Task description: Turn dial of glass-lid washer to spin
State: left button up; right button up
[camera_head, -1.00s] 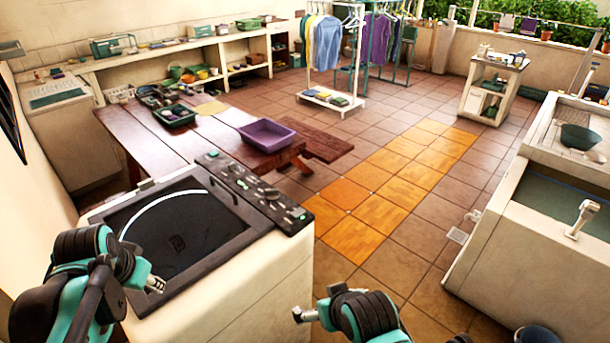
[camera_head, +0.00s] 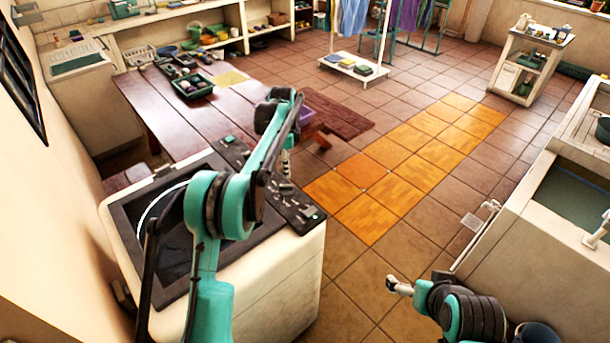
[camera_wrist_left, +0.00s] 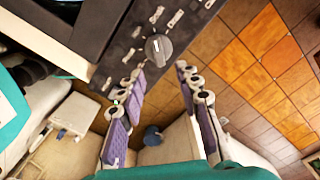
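The glass-lid washer (camera_head: 270,270) stands at the lower left in the head view. Its black control panel (camera_head: 300,208) runs along the far right side of the lid. In the left wrist view the grey round dial (camera_wrist_left: 158,47) sits on this panel (camera_wrist_left: 118,62) among small switches. My left arm reaches over the lid, and my left gripper (camera_head: 286,165) is above the panel. In the wrist view the left gripper (camera_wrist_left: 160,78) is open, its purple-padded fingers spread, with the dial just beyond and between the tips, apparently untouched. My right gripper (camera_head: 398,287) is small, right of the washer.
A wooden table (camera_head: 160,110) with a green tray (camera_head: 192,88) stands behind the washer. A sink unit (camera_head: 530,250) is at right. Tiled floor (camera_head: 400,225) lies open between.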

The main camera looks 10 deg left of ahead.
aim_at(287, 185)
pick_arm(q)
notch_tip(287, 185, down, 8)
jog(key=shift+r+b, duration=0.25)
jog(key=shift+b, duration=0.2)
grip_shut()
